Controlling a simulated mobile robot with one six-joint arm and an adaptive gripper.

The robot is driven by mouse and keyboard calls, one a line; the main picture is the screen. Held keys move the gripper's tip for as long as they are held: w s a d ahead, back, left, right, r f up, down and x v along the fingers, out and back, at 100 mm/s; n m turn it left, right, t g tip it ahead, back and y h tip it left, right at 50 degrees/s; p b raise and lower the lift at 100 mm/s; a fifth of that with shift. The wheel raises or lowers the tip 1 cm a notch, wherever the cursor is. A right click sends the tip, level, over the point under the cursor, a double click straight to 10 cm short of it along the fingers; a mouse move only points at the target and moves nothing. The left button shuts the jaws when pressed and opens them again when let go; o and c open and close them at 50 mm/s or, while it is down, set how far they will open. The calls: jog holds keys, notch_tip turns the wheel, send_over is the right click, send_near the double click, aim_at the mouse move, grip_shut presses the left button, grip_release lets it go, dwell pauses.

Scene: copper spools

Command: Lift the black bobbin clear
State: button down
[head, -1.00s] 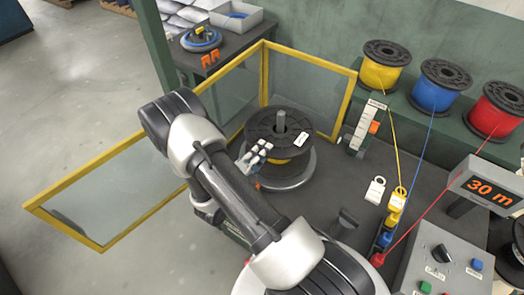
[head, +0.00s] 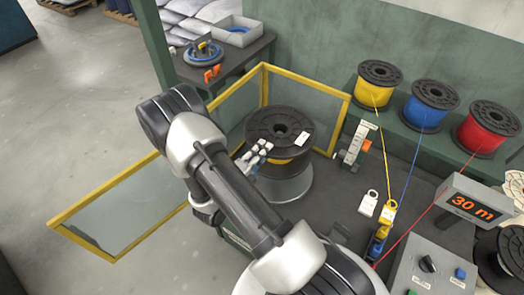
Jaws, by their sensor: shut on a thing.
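The black bobbin (head: 281,128), with yellow winding showing under its top flange and a white label on top, is near the middle of the head view. My gripper (head: 259,154) is shut on its near left side. The bobbin is held level above the grey round base (head: 284,190). No spindle sticks up through its centre hole. The exact finger contact and any spindle tip inside the hole cannot be made out.
Yellow-framed clear guard panels (head: 307,70) stand behind and left, one swung out (head: 120,205). Yellow (head: 380,85), blue (head: 435,103) and red (head: 487,128) spools sit on the back shelf, their strands running to the bench. The display (head: 473,202) reads 30 m.

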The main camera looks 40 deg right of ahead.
notch_tip(320, 180, up, 14)
jog(key=p, duration=1)
jog(key=shift+p, duration=0.4)
jog(key=shift+f, duration=0.1)
